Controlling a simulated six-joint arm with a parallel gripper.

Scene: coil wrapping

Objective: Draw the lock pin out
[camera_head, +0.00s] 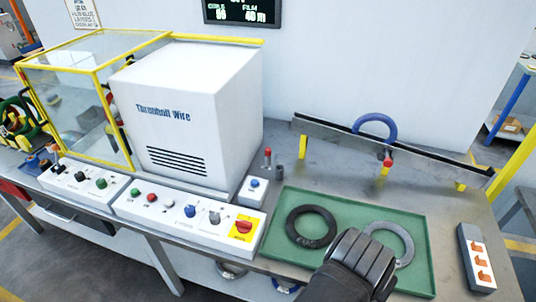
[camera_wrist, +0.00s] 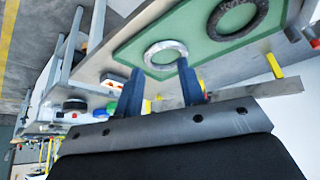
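Two red-topped parts could be the lock pin, and I cannot tell for sure which is. One is a red-tipped piece (camera_head: 388,160) just below the blue hook-shaped ring (camera_head: 375,122) at the sloping rail. The other is a red-topped post (camera_head: 267,155) beside a small grey cup. My gripper (camera_wrist: 159,72) shows two blue fingers apart with nothing held between them. In the head view my dark gripper body (camera_head: 355,268) is over the green tray's front edge, well short of both red parts; its fingers are hidden there.
A green tray (camera_head: 283,228) holds a dark ring (camera_head: 311,226) and a grey ring (camera_head: 392,243). The rail (camera_head: 330,138) runs behind it. A white machine (camera_head: 190,110) and control panels (camera_head: 150,212) stand left. A grey box with orange marks (camera_head: 476,257) is at right.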

